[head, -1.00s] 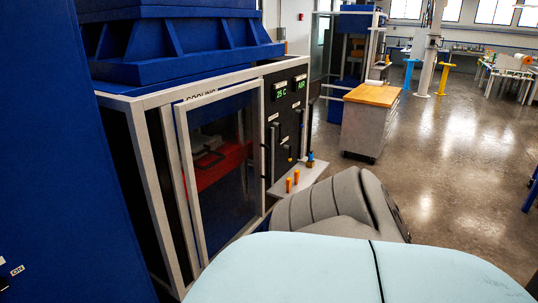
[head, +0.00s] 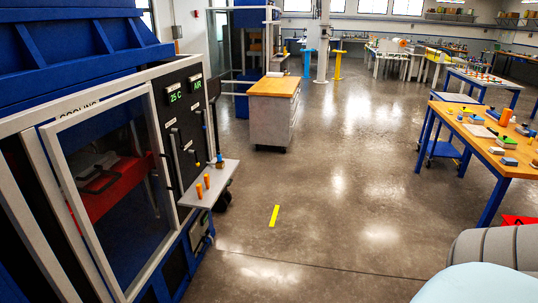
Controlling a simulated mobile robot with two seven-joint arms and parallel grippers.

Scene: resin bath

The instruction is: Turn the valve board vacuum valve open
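A black upright panel (head: 166,115) stands on the right side of the machine at left, with several handles or levers on it. It looks like the valve board, but its labels are too small to read, so I cannot tell which handle is the vacuum valve or how it is set. A green display (head: 175,97) on it reads 25 C, and a second display (head: 197,86) reads AIR. Neither of my grippers is in view. Only a grey and pale blue part, likely of my own arm, shows at the lower right.
A cabinet with a framed clear door (head: 62,188) stands left of the panel. A small shelf (head: 218,182) with orange pegs (head: 200,190) juts out below the panel. A wood-topped cart (head: 272,88) and a cluttered workbench (head: 515,168) stand farther off. The floor around the yellow strip (head: 274,215) is clear.

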